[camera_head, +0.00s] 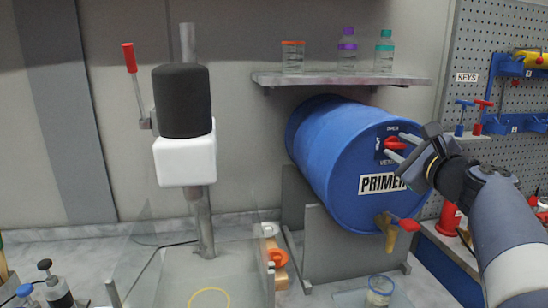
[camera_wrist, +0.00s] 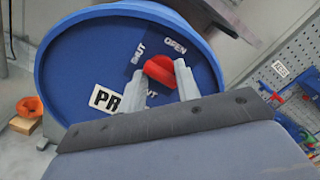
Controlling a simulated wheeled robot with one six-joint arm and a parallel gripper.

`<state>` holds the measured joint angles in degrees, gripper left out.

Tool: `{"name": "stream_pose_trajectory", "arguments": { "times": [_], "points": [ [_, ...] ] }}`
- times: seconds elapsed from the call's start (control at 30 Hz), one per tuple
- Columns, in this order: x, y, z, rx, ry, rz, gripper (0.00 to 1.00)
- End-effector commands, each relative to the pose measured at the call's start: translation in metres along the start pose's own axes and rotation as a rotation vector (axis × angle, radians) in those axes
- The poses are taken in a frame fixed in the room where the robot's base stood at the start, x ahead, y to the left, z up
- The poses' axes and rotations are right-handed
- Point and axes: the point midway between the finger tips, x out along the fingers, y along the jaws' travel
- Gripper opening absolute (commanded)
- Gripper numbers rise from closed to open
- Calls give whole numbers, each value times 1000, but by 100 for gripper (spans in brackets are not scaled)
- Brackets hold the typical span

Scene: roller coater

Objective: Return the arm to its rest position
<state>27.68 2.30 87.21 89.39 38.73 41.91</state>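My gripper (camera_head: 396,148) is at the upper front of the blue drum (camera_head: 330,150), at the red vent knob (camera_head: 395,143). In the wrist view its two pale fingers stand apart, and the red knob (camera_wrist: 159,69) shows at and between the fingertips. Whether the fingers touch the knob I cannot tell. The labels SHUT and OPEN are beside the knob, with VENT below, partly covered by a finger. My arm reaches in from the right edge in the head view, raised and stretched towards the drum.
A shelf (camera_head: 340,80) with three bottles is above the drum. A red-handled tap (camera_head: 388,230) projects low on its front, with a glass jar (camera_head: 380,288) below. A pegboard (camera_head: 490,70) with tools stands at right. A white-and-black mixer (camera_head: 185,160) stands at left.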

Motion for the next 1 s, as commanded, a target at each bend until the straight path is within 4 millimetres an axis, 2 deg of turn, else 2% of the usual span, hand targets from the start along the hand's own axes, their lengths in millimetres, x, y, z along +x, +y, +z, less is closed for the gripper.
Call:
{"name": "stream_pose_trajectory", "arguments": {
  "times": [0.23,0.7,0.87,1.0],
  "points": [
    [0,-1,1,79,1,0,31],
    [0,2,-1,86,1,5,31],
    [2,14,-3,71,7,36,31],
    [4,36,-8,48,16,90,31]
  ]
}}
